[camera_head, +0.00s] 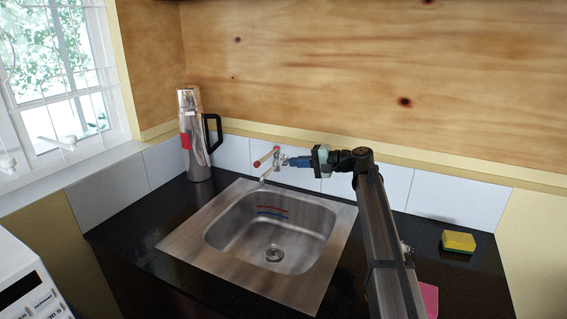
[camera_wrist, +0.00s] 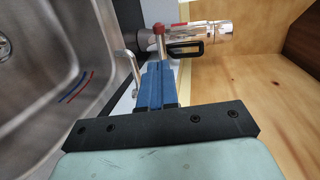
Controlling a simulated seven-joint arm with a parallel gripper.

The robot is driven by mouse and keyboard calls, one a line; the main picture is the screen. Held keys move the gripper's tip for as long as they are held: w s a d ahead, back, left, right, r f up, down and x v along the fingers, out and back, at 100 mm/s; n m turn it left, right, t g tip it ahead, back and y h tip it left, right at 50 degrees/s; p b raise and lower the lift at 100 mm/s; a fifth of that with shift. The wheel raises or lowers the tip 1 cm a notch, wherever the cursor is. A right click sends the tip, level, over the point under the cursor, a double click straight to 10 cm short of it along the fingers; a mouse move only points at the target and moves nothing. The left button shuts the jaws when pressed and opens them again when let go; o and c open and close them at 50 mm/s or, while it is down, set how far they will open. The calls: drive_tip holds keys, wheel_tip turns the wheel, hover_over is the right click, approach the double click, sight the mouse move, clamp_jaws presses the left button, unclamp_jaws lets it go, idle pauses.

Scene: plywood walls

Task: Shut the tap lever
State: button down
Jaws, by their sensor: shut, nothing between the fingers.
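The tap (camera_head: 277,160) stands at the wall behind the steel sink, and its reddish lever (camera_head: 265,157) slants above the spout (camera_head: 268,172). In the wrist view, a red-tipped part of the tap (camera_wrist: 158,29) shows just beyond my fingertips, and the curved metal spout (camera_wrist: 131,68) is to their left. My gripper (camera_head: 286,162) reaches in from the right, close beside the tap. Its blue fingers are shut together and empty, as the wrist view also shows (camera_wrist: 157,64). I cannot tell whether they touch the tap.
The sink (camera_head: 185,243) is set into a black counter. A steel flask (camera_head: 187,103) with a black handle stands behind it on the left. A yellow sponge (camera_head: 459,241) and a pink cloth (camera_head: 429,297) lie on the right. A white appliance (camera_head: 22,270) is at lower left.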

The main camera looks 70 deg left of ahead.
drive_tip(key=v, duration=0.3)
drive_tip(key=shift+d, duration=0.15)
drive_tip(key=c, duration=1.7)
unclamp_jaws()
drive_tip(key=shift+d, duration=0.15)
drive_tip(key=shift+c, duration=0.2)
drive_tip(key=o, duration=0.3)
drive_tip(key=shift+w+d+r, duration=0.1)
drive_tip(key=shift+w, duration=0.05)
drive_tip(key=o, duration=1.3)
drive_tip(key=w+d+r+t+y, duration=0.1)
drive_tip(key=w+d+r, duration=0.3)
drive_tip(key=w+r, duration=0.15)
drive_tip(key=m+t+h, duration=0.1)
drive_tip(key=t+h, duration=1)
hover_over(426, 296)
wheel_tip(426, 296, down, 11)
drive_tip(key=shift+f, duration=6.7)
